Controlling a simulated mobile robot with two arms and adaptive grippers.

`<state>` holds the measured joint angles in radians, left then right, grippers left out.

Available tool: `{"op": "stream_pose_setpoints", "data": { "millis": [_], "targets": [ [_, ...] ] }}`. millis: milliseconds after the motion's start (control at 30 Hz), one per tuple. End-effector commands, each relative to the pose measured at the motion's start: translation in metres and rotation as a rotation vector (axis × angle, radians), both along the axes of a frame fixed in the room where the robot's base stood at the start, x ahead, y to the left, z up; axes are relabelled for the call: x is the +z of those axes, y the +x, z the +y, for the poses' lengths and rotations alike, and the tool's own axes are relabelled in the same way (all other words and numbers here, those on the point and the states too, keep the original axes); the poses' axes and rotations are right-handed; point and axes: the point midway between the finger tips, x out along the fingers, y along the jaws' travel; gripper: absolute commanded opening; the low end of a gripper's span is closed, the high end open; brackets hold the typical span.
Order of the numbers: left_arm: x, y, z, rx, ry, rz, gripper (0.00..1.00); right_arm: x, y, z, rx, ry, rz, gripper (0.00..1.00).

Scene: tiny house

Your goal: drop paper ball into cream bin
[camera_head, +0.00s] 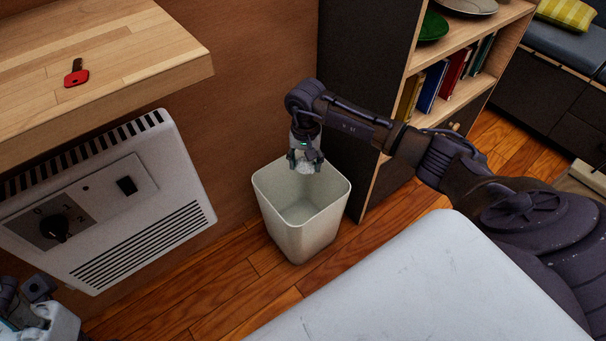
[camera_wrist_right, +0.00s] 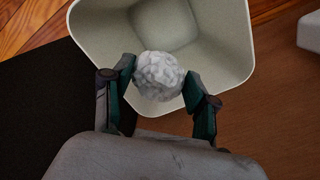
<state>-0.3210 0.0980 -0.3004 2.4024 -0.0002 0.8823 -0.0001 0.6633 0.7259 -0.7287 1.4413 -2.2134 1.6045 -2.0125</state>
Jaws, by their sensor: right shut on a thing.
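The cream bin (camera_head: 300,229) stands upright on the wooden floor, between the wall heater and the bookshelf. Its open top faces up and its inside looks empty. My right gripper (camera_head: 305,165) is over the back part of the bin's opening, pointing down. It is shut on the white crumpled paper ball (camera_wrist_right: 160,76), which also shows small in the head view (camera_head: 306,168). In the right wrist view the bin (camera_wrist_right: 228,40) opens behind the ball. My left gripper cannot be made out; only a part of my left arm shows at the bottom left corner.
A dark bookshelf (camera_head: 365,80) stands close on the right, holding books (camera_head: 433,86) and a green bowl (camera_head: 432,27).

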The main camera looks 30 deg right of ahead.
Motion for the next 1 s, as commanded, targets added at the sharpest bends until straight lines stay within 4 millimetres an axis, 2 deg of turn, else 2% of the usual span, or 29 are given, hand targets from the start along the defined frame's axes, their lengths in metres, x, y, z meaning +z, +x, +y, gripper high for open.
{"op": "stream_pose_setpoints", "data": {
  "millis": [67, 100, 267, 667, 767, 1000],
  "targets": [
    [0.0, 0.0, 0.0, 0.0, 0.0, 0.0, 0.4, 0.0, 0.0, 0.0, 0.0, 0.0, 0.0, 0.48],
    [0.0, 0.0, 0.0, 0.0, 0.0, 0.0, 0.4, 0.0, 0.0, 0.0, 0.0, 0.0, 0.0, 0.61],
    [0.0, 0.0, 0.0, 0.0, 0.0, 0.0, 0.4, 0.0, 0.0, 0.0, 0.0, 0.0, 0.0, 0.87],
    [0.002, -0.001, 0.001, 0.001, -0.004, -0.005, 0.4, 0.006, 0.001, 0.0, 0.0, -0.001, -0.001, 0.87],
    [0.001, 0.0, 0.001, 0.001, -0.003, -0.004, 0.4, 0.019, 0.001, 0.0, 0.001, 0.0, -0.004, 0.87],
    [0.001, 0.0, 0.0, 0.001, -0.002, -0.003, 0.4, 0.07, 0.001, -0.001, 0.001, -0.002, -0.005, 0.87]
  ]
}}
